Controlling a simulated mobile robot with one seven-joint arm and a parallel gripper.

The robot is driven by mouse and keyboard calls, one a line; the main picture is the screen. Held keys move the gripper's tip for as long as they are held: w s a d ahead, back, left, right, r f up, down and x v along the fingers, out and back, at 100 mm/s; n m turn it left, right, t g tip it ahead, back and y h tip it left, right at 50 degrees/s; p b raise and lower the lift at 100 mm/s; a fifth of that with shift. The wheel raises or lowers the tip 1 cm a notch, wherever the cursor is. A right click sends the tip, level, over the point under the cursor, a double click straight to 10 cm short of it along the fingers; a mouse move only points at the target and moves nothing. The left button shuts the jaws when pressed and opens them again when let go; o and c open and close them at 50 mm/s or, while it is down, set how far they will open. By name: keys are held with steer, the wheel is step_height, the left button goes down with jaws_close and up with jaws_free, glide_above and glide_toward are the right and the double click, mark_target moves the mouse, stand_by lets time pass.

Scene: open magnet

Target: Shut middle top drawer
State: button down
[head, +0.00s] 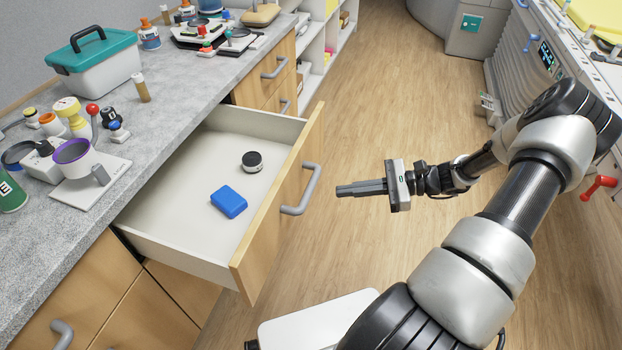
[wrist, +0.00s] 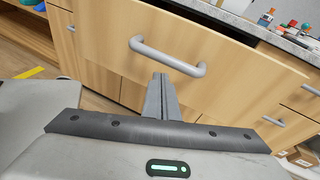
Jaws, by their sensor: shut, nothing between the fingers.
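The open drawer (head: 185,228) is pulled well out from under the counter in the head view. Its wooden front has a grey bar handle (head: 301,190), which also shows in the wrist view (wrist: 166,58). A blue box (head: 229,202) and a small dark-lidded jar (head: 252,161) lie inside. My gripper (head: 338,190) is shut and empty, pointing left at the drawer front, to the right of the handle and apart from it in the head view. In the wrist view the closed fingers (wrist: 161,84) point at the front just below the handle; the exact gap is hard to tell.
The grey counter (head: 185,95) carries a teal-lidded box (head: 95,65), a purple-rimmed cup (head: 74,158) and several bottles. Closed drawers (head: 270,70) stand farther along. The wooden floor (head: 400,100) is clear. A machine with a red handle (head: 600,187) is at the right.

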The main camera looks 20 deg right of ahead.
mark_target(300, 180)
steer(key=d+f+m+t, duration=0.4)
steer(key=m+t, duration=0.1)
steer(key=b+x, duration=0.1)
steer(key=x, duration=1.3)
steer(key=shift+w+d+r, duration=0.15)
steer(key=shift+d, duration=0.05)
steer(key=shift+w+a, duration=0.1)
